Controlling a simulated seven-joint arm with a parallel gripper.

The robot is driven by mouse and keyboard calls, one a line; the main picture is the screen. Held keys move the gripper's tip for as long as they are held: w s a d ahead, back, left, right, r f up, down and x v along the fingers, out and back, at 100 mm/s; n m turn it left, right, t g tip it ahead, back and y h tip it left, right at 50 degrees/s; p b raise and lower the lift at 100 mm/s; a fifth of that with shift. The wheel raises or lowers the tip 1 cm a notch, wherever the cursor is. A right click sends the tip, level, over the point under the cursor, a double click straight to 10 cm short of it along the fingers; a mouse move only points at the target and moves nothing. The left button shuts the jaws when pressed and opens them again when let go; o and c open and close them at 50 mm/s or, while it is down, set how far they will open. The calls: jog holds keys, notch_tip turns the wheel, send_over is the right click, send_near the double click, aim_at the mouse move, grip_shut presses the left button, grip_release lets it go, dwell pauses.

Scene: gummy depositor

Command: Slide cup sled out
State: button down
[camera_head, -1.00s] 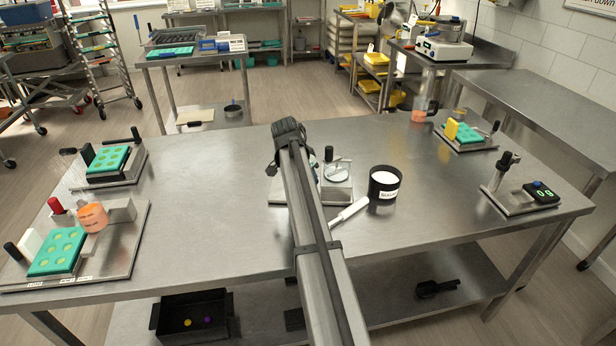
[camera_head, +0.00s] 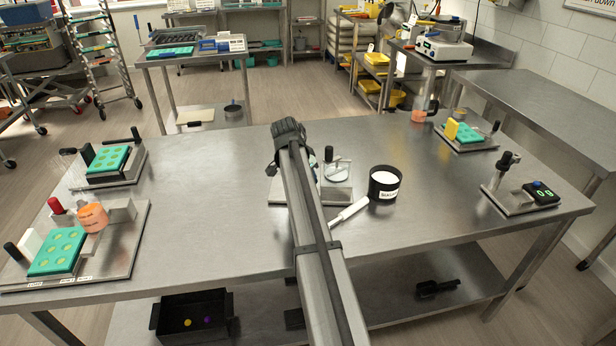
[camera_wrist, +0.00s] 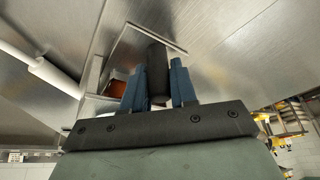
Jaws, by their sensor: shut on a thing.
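In the wrist view, my gripper (camera_wrist: 158,68) has its two blue fingers on either side of a dark upright handle (camera_wrist: 157,55) and is shut on it. The handle stands by a thin metal plate (camera_wrist: 126,42). An orange-brown piece (camera_wrist: 117,88) shows just left of the fingers, partly hidden. In the head view, my arm covers the gripper and most of the metal station (camera_head: 338,193) at mid-table. That station's right part carries a round dish and a black knob (camera_head: 328,153). I cannot make out the cup sled clearly.
A black tub of white powder (camera_head: 384,186) and a white-handled tool (camera_head: 349,213) lie right of my arm. Green mould stations (camera_head: 58,249) stand at the left. The table's middle left is clear.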

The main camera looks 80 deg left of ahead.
jog(key=s+a, duration=0.1)
jog(key=s, duration=0.5)
jog(key=s+a, duration=0.1)
jog(key=s, duration=0.3)
jog(key=shift+s+a, duration=0.1)
jog(key=shift+a, duration=0.2)
jog(key=c, duration=1.2)
grip_release()
jog(key=shift+c, duration=0.2)
jog(key=shift+r, duration=0.15)
jog(key=v, duration=1.3)
jog(key=shift+r, duration=0.25)
jog(key=shift+s+d, duration=0.15)
